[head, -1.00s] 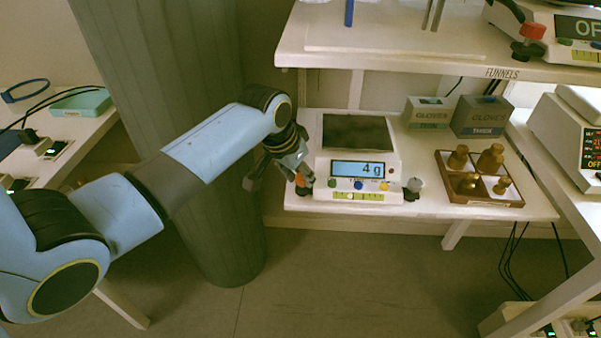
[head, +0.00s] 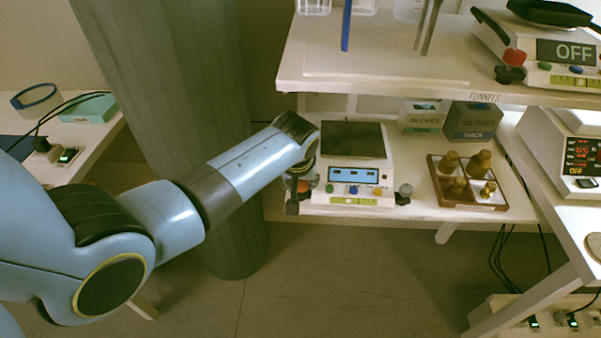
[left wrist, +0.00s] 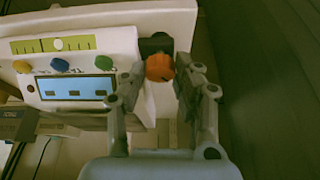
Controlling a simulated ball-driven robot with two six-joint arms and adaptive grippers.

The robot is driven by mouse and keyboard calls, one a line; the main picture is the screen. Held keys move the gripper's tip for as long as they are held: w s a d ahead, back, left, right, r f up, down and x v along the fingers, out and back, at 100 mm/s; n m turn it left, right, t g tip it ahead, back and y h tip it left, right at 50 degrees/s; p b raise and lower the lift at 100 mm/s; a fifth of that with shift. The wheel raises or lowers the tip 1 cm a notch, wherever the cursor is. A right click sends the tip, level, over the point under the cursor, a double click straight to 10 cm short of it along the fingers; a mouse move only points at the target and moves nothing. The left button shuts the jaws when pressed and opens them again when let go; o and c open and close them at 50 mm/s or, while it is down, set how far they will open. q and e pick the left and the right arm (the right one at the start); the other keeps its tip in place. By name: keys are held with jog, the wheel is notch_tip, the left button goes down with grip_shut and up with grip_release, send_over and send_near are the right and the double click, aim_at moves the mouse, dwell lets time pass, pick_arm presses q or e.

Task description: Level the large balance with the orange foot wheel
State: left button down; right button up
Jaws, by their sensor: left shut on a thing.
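The large balance (head: 379,154) stands on the lower shelf with its dark square pan at the back. Its blue display (head: 356,175) shows dashes, also in the left wrist view (left wrist: 74,88). A yellow-green level strip (head: 353,201) runs along its front. In the left wrist view the strip (left wrist: 24,47) holds a pale bubble near its middle. The orange foot wheel (left wrist: 159,67) is at the balance's front left corner, below a dark foot. My left gripper (head: 297,200) is shut on this wheel, one finger each side (left wrist: 160,80). A grey wheel (head: 404,191) sits at the other front corner.
A wooden tray (head: 438,181) of brass weights and two glove boxes (head: 472,121) stand right of the balance. An upper shelf (head: 375,84) overhangs behind it. A second balance (head: 548,60) reads OFF.

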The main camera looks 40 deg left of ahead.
pick_arm(q)
jog(key=shift+w+d+r+n+y, duration=0.1)
jog(key=shift+n+y, duration=0.3)
jog(key=shift+n, duration=0.5)
jog(key=n+g, duration=0.1)
jog(key=n, duration=0.1)
jog(key=shift+n+y, duration=0.4)
jog(key=n+g, duration=0.1)
jog(key=n, duration=0.1)
jog(key=shift+w+n, duration=0.15)
jog(key=shift+n, duration=0.15)
jog(key=shift+d+n+g+y+b, duration=0.15)
jog(key=shift+n+g+b, duration=0.3)
jog(key=shift+n, duration=0.5)
jog(key=shift+a+n+g+y+b, duration=0.1)
jog(key=shift+n+g+y+b, duration=0.15)
jog(key=shift+n+b, duration=0.5)
jog(key=shift+n, duration=0.3)
jog(key=c, duration=1)
grip_release()
jog(key=shift+p, duration=0.3)
